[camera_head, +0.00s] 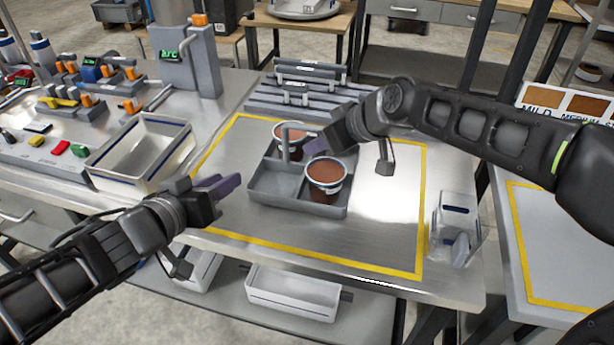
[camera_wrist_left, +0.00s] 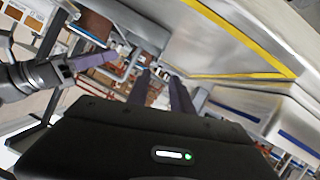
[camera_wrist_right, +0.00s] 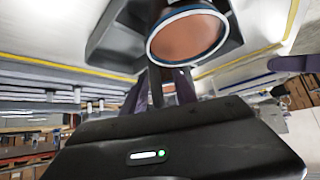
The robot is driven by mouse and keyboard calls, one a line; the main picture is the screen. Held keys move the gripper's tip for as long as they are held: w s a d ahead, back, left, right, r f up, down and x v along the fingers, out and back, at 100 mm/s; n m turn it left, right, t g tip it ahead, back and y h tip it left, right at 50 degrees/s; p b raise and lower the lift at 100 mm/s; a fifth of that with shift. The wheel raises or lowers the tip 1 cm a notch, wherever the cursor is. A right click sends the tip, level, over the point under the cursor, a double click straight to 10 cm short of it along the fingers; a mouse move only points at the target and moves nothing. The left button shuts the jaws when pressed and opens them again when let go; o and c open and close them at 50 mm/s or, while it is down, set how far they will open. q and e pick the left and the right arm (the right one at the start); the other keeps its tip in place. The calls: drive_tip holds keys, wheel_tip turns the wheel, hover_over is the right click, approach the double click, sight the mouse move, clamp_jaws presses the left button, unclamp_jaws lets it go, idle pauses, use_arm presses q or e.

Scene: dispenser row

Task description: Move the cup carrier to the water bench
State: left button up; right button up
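The cup carrier (camera_head: 262,184) is a grey compartmented tray with an upright handle post (camera_head: 285,145). It stands inside the yellow outline on the metal bench. One brown-filled cup (camera_head: 326,180) sits in its right front part; another cup (camera_head: 291,135) sits at the back, partly hidden. My right gripper (camera_head: 316,144) is at the carrier, between the post and the front cup. In the right wrist view its fingers (camera_wrist_right: 163,88) are close to that cup (camera_wrist_right: 187,36); whether they grip the handle is unclear. My left gripper (camera_head: 222,187) is open and empty, left of the carrier.
A metal bin (camera_head: 143,153) and a dispenser row (camera_head: 90,85) stand at left. Grey racks (camera_head: 305,90) stand behind the carrier. A small clear holder (camera_head: 456,222) is at the bench's right edge. Another yellow-outlined bench (camera_head: 560,240) lies further right, across a gap.

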drive_tip(key=v, duration=1.1)
drive_tip(key=shift+s+d+r, duration=0.2)
drive_tip(key=shift+s+r, duration=0.05)
